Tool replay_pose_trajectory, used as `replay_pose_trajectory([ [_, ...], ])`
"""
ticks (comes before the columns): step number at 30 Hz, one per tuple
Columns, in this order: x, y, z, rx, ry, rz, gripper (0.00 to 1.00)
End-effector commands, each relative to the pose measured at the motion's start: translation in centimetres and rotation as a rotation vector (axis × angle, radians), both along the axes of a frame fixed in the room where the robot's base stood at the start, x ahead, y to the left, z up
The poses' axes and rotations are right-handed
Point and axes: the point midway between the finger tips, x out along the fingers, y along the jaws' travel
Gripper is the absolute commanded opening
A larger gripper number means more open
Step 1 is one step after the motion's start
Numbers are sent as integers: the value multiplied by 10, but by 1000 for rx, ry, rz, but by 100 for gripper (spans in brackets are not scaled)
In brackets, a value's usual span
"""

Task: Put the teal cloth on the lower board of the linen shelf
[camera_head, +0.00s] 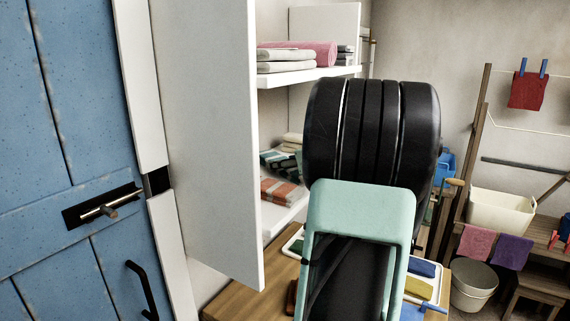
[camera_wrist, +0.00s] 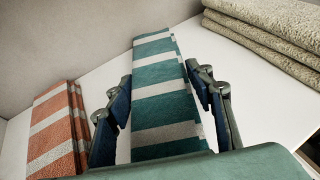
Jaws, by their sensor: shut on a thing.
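The teal cloth (camera_wrist: 165,80) is folded, with white stripes, and fills the space between the fingers of my gripper (camera_wrist: 161,88) in the wrist view. My gripper is shut on it, over the white lower board (camera_wrist: 268,108) of the linen shelf. I cannot tell whether the cloth touches the board. In the head view, part of the teal cloth (camera_head: 272,158) shows above the lower board (camera_head: 280,216), left of my black arm.
A folded orange striped cloth (camera_wrist: 55,130) lies left of the teal one, and beige towels (camera_wrist: 268,35) lie to the right. The upper board (camera_head: 310,76) holds grey and pink linen. A white cabinet door (camera_head: 210,130) stands open at the left. A wooden table (camera_head: 240,297) is below.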

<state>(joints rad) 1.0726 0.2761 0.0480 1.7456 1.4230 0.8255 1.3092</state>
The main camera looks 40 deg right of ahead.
Motion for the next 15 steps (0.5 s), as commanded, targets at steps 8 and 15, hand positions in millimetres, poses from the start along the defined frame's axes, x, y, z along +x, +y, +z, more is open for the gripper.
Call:
replay_pose_trajectory([
  [8,0,0,-3,0,0,0,55],
  [15,0,0,-3,0,0,0,66],
])
